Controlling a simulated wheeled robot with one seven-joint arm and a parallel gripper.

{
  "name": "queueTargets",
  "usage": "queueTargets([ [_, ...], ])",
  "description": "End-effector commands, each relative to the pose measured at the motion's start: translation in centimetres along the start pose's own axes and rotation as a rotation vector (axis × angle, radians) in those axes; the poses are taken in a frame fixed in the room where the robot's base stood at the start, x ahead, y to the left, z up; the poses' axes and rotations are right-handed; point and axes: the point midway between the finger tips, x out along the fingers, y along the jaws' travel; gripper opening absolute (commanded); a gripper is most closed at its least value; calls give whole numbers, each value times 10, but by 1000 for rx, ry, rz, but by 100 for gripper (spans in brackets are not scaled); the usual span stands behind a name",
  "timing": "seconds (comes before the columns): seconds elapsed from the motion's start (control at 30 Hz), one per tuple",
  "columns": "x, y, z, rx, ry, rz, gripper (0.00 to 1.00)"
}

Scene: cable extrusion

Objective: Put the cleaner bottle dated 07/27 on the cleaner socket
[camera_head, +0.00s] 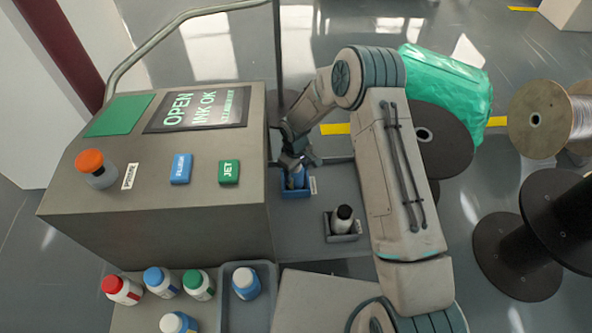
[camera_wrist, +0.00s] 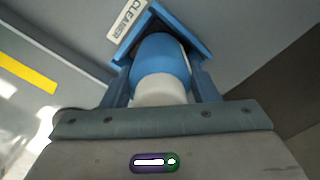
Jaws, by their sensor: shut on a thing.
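My gripper (camera_head: 296,163) is shut on a blue and white cleaner bottle (camera_wrist: 162,68), with one finger on each side of it in the wrist view. The bottle is at the blue square cleaner socket (camera_head: 294,193), which has a "CLEANER" label (camera_wrist: 128,20) beside it. In the wrist view the socket's blue walls (camera_wrist: 184,28) frame the far end of the bottle. I cannot tell whether the bottle is fully seated. Its date does not show. In the head view my gripper partly hides the bottle.
A black-capped bottle (camera_head: 343,217) stands in a grey socket (camera_head: 345,238) nearby. The machine's control panel (camera_head: 150,205) is to the left. Several capped bottles, one red-capped (camera_head: 122,290), and a grey tray (camera_head: 234,318) holding a blue-capped bottle (camera_head: 246,284) are in front. Cable spools (camera_head: 440,140) stand right.

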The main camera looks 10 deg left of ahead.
Motion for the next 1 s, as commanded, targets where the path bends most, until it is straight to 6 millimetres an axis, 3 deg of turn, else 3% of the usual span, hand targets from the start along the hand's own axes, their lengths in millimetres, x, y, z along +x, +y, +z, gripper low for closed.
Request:
queueTargets([
  [0.03,2,0,0,0,0,0,57],
  [0.1,1,0,0,0,0,0,76],
  [0.47,-3,0,0,0,0,0,76],
  [0.57,-16,1,0,1,2,2,76],
  [1.0,-105,0,0,1,2,1,76],
])
